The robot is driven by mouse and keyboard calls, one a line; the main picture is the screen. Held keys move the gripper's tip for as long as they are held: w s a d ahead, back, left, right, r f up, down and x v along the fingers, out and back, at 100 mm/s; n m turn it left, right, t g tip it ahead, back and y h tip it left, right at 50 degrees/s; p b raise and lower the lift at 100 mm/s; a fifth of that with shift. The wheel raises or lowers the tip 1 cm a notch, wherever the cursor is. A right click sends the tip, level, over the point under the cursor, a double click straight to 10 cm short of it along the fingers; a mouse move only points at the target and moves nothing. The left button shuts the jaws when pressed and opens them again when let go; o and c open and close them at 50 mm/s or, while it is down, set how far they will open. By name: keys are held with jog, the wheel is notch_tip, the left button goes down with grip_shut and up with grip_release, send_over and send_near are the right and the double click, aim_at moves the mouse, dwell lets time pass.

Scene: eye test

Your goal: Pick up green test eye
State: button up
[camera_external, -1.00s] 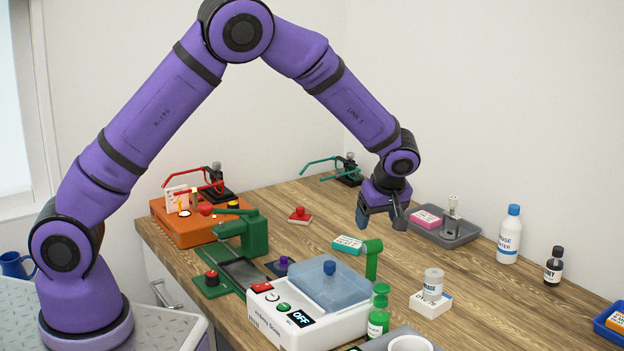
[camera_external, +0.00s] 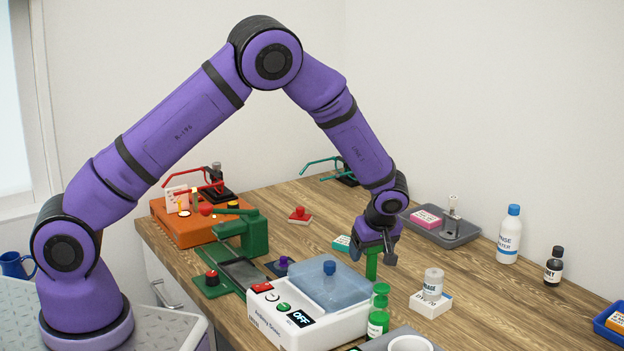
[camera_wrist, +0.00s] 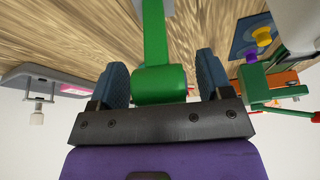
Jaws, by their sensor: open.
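The green test eye (camera_external: 372,266) stands upright on the wooden table, a green post with a short cylinder head. My gripper (camera_external: 373,252) is over it, pointing down, and hides its head in the external view. In the wrist view the green test eye (camera_wrist: 153,35) lies between the two blue finger pads of my open gripper (camera_wrist: 160,78). Its head is close to the dark palm bar. A gap shows on each side of the head, so the fingers look clear of it.
A white machine (camera_external: 310,312) with a clear blue lid stands in front of it. A green-capped bottle (camera_external: 379,312) is close by at the front. A teal-and-white box (camera_external: 342,243) lies just behind. A jar on a white box (camera_external: 431,303) stands to the right.

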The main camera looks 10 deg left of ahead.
jog(key=c, duration=1.1)
jog(key=shift+r, duration=0.1)
